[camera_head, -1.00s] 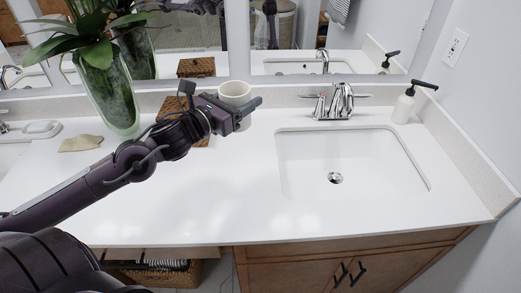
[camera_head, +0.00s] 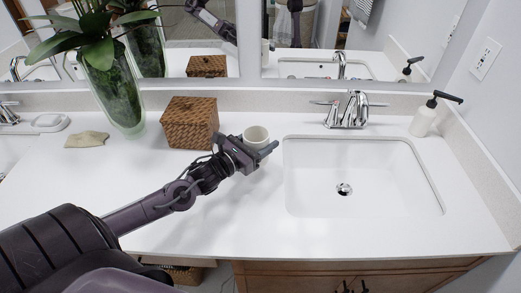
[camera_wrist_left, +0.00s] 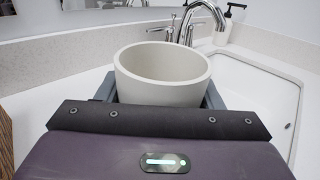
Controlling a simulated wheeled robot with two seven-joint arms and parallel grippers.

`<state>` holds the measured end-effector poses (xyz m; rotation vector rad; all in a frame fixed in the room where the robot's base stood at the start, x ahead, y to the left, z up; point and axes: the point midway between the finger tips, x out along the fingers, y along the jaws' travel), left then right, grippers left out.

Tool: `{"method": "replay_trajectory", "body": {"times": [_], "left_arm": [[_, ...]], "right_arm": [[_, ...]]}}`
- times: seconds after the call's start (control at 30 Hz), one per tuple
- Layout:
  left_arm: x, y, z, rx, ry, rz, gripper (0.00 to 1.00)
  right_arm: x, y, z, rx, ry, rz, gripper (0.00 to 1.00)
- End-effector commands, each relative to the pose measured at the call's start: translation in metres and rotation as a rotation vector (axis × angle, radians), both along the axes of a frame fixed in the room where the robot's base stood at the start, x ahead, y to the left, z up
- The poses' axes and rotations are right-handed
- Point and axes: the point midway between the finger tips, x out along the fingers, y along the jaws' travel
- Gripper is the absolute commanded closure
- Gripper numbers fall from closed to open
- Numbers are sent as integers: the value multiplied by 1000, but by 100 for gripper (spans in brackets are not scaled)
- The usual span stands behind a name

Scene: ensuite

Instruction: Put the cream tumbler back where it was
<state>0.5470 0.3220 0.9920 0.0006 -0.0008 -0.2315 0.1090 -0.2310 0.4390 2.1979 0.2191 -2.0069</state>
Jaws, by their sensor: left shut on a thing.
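The cream tumbler (camera_head: 256,136) is upright between the fingers of my left gripper (camera_head: 262,148), which is shut on it. In the left wrist view the tumbler (camera_wrist_left: 162,82) looks empty, with its open rim facing up and its lower part hidden by the gripper. The tumbler is over the white counter, between the wicker box and the sink. I cannot tell whether its base touches the counter. My right gripper is not in view.
A brown wicker box (camera_head: 190,123) stands left of the tumbler. The sink basin (camera_head: 362,180) and chrome faucet (camera_head: 352,108) are to the right. The front counter (camera_head: 210,225) is clear.

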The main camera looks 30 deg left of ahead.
Motion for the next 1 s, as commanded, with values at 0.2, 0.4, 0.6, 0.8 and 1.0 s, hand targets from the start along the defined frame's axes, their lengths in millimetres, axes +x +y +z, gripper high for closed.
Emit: {"method": "replay_trajectory", "body": {"times": [0.2, 0.4, 0.6, 0.8, 1.0], "left_arm": [[1, 0, -21, -2, -1, 2, 78], [1, -1, -42, -2, -4, 0, 78], [0, 0, -43, 0, -3, -1, 78], [0, 0, -47, 0, -1, -1, 37], [0, 0, -47, 0, -1, -1, 18]], "right_arm": [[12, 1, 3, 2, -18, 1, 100], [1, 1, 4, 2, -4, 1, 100], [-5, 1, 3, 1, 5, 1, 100], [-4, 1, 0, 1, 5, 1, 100], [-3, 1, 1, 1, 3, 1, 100]]}}
